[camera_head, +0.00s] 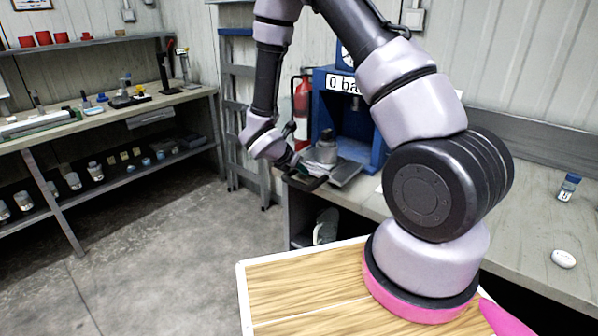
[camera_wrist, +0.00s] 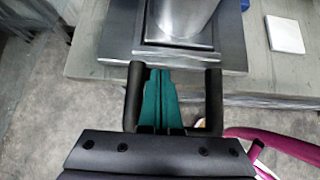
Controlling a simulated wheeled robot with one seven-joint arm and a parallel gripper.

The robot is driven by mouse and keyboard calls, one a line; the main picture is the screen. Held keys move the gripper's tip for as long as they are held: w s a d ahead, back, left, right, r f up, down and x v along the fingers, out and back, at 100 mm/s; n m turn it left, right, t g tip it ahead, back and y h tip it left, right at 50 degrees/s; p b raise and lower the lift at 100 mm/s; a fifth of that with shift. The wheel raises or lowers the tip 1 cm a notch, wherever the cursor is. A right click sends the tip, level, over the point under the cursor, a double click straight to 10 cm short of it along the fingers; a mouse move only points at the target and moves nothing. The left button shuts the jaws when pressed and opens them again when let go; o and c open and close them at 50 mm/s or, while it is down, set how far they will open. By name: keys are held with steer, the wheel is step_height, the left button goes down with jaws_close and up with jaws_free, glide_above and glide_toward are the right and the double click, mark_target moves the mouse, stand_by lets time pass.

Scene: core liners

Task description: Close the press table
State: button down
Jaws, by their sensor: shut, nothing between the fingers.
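The press (camera_head: 350,120) is a blue frame with a "0 bar" display, standing on the bench. Its press table (camera_head: 345,173) is a grey metal plate that sticks out toward the front, with a metal cylinder (camera_head: 326,150) upright on it. The plate also shows at the top of the wrist view (camera_wrist: 105,48). A black U-shaped handle (camera_wrist: 214,95) projects from the plate's front edge. My gripper (camera_head: 296,168) is at the handle, shut and empty. In the wrist view its narrow teal fingers (camera_wrist: 161,90) lie between the handle's two side bars. I cannot tell whether they touch the handle.
The grey bench (camera_head: 535,230) runs along the right, with a small bottle (camera_head: 568,187) and a white oval item (camera_head: 563,259). A cluttered workbench (camera_head: 110,115) is at left. The floor between is clear.

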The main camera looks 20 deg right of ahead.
steer(key=w+d, duration=0.3)
steer(key=d, duration=0.2)
steer(key=w+d, duration=0.4)
steer(key=d, duration=0.1)
steer(key=w+d, duration=0.3)
steer(key=d, duration=0.2)
steer(key=shift+w, duration=0.4)
steer(key=shift+w+d, duration=0.2)
steer(key=shift+d, duration=0.1)
steer(key=shift+d+r, duration=0.1)
steer(key=shift+r, duration=0.05)
